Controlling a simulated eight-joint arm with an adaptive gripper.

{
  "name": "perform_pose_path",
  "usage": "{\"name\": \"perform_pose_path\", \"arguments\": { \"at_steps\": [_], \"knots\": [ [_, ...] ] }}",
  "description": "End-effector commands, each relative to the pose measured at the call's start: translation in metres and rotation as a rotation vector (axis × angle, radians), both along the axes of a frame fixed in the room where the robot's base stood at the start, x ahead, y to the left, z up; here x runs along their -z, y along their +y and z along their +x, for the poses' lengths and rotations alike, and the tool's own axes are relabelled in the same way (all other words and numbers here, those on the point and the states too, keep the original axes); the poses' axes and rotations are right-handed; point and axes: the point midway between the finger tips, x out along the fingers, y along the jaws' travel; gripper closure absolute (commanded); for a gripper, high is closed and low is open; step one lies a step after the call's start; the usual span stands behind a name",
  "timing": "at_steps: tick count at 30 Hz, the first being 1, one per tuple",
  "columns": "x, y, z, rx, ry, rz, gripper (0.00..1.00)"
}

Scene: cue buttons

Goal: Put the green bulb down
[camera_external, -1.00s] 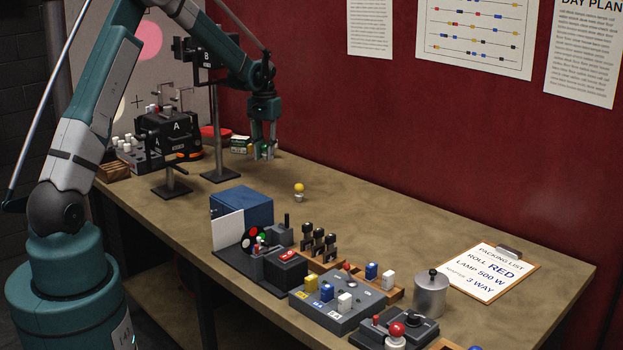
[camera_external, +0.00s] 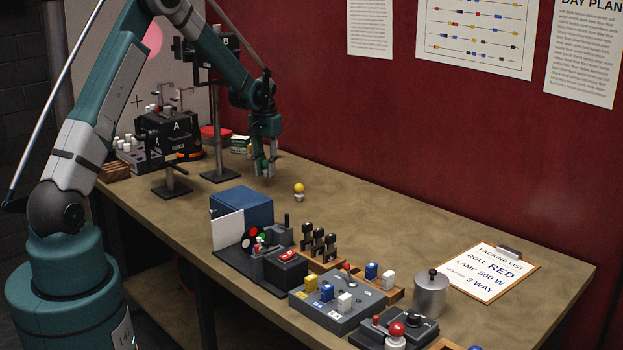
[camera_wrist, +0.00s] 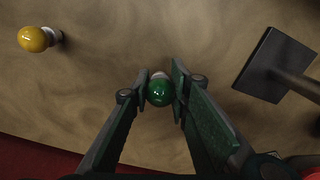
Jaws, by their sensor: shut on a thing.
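The green bulb (camera_wrist: 160,91) is between the two fingers of my gripper (camera_wrist: 158,88) in the wrist view, with its pale base on the far side. In the external view my gripper (camera_external: 264,170) points down over the back left part of the table (camera_external: 390,220), and only a little of the green bulb shows between the fingers. My gripper is shut on the bulb. Whether the bulb's base touches the table I cannot tell. A yellow bulb (camera_external: 299,188) stands upright on the table to the right of my gripper; it also shows in the wrist view (camera_wrist: 34,39).
A stand with a flat dark foot (camera_external: 220,175) is left of my gripper. A blue box (camera_external: 243,205) is in front of it. A small green box (camera_external: 241,144) and a red item (camera_external: 216,133) lie behind. Bare table lies around the yellow bulb.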

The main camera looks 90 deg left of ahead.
Motion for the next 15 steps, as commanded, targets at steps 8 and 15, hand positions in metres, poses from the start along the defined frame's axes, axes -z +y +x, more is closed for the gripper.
{"name": "perform_pose_path", "arguments": {
  "at_steps": [8, 15],
  "knots": [
    [0.021, 0.000, 0.000, 0.000, 0.000, 0.000, 0.89],
    [0.037, 0.000, 0.000, 0.000, 0.000, 0.000, 0.89]
  ]
}}
